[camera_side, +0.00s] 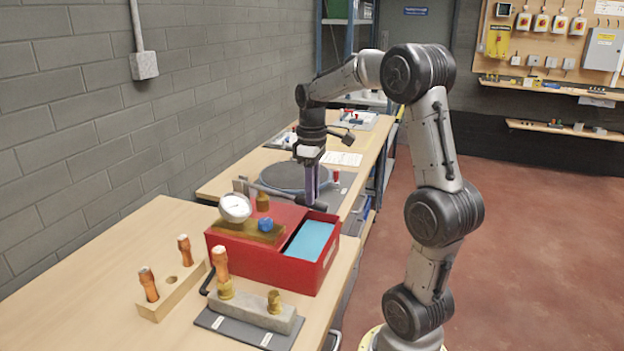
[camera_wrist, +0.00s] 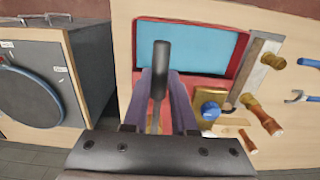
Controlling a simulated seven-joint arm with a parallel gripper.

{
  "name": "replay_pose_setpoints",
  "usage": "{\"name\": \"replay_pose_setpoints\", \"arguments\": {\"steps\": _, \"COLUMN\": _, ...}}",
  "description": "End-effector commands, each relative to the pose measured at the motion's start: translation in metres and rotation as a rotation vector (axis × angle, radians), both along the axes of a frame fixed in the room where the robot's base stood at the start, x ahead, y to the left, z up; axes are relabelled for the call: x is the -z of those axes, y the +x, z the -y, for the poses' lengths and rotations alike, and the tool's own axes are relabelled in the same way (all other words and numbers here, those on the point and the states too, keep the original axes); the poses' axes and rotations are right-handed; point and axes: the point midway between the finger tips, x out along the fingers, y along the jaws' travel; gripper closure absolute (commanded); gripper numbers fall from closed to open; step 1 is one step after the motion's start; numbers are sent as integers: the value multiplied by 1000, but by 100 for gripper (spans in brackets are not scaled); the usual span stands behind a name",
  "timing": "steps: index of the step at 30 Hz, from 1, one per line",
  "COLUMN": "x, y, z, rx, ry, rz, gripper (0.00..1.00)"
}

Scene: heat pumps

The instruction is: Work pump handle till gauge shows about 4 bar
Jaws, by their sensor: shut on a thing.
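The red test pump (camera_side: 268,250) stands on the bench with blue water in its open tank (camera_side: 312,242). Its round white gauge (camera_side: 235,207) faces the side view, but the needle is too small to read. A blue knob (camera_side: 266,224) sits on the brass block beside it, and it also shows in the wrist view (camera_wrist: 210,111). My gripper (camera_side: 313,195) is above the far side of the pump, its purple fingers shut on the pump handle.
In front of the pump, a grey block with brass fittings (camera_side: 252,310) lies on a dark mat. A wooden rack (camera_side: 172,292) with orange-handled plugs stands at the left. A round dark disc on a unit (camera_side: 285,177) is behind. The near-left bench (camera_side: 100,260) is clear.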

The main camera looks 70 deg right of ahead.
Motion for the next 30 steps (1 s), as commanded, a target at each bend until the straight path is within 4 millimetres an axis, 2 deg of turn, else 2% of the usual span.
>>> {"name": "replay_pose_setpoints", "arguments": {"steps": 30, "x": -108, "y": 1, "z": 0, "rx": 0, "ry": -2, "rz": 3, "gripper": 81}}
